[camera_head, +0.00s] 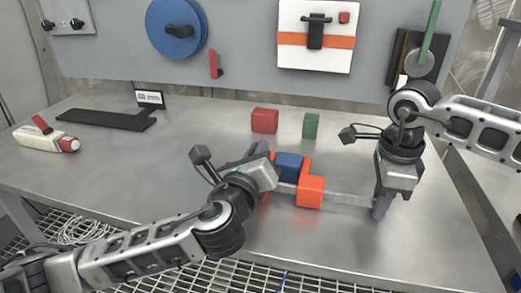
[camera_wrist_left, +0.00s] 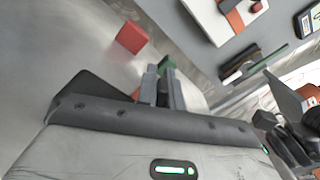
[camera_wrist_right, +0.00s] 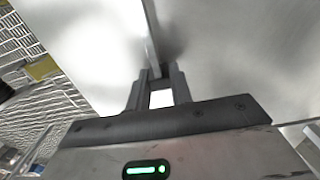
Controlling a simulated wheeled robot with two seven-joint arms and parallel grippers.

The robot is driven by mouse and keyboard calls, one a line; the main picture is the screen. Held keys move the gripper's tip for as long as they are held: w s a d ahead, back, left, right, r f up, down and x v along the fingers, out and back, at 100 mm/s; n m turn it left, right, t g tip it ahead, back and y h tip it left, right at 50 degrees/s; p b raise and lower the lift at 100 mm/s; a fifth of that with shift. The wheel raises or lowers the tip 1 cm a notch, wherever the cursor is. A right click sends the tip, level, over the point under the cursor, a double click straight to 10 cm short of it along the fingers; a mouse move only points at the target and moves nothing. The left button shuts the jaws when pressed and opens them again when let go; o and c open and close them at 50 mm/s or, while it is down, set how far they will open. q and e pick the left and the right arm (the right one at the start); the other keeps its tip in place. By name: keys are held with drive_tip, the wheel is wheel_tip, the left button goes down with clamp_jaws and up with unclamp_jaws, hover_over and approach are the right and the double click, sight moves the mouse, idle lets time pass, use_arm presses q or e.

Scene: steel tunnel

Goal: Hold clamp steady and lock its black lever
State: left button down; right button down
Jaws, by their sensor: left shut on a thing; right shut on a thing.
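The clamp has an orange jaw (camera_head: 311,190) and a grey bar (camera_head: 347,199) running right along the table. A blue block (camera_head: 288,166) sits at its orange parts. My left gripper (camera_head: 272,172) is shut at the clamp's left end, covering part of the orange there; its fingers (camera_wrist_left: 164,82) are close together in the left wrist view, and their exact hold is hidden. My right gripper (camera_head: 381,209) points down, shut on the bar's right end. In the right wrist view the bar (camera_wrist_right: 151,38) runs up from its fingers (camera_wrist_right: 157,84). I cannot make out the black lever.
A red block (camera_head: 264,121) and a green block (camera_head: 311,126) stand behind the clamp. A black flat tool (camera_head: 105,119) and a white-red bottle-like object (camera_head: 42,138) lie at left. A wall panel (camera_head: 245,70) closes the back. The table's front middle is clear.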

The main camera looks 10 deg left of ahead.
use_arm(q)
drive_tip(key=shift+a+f+n, duration=0.1)
drive_tip(key=shift+n, duration=0.4)
drive_tip(key=c, duration=1.5)
unclamp_jaws()
drive_tip(key=s, duration=1.2)
drive_tip(key=shift+a, duration=0.1)
use_arm(e)
drive_tip(key=c, duration=1.2)
unclamp_jaws()
drive_tip(key=shift+o, duration=0.2)
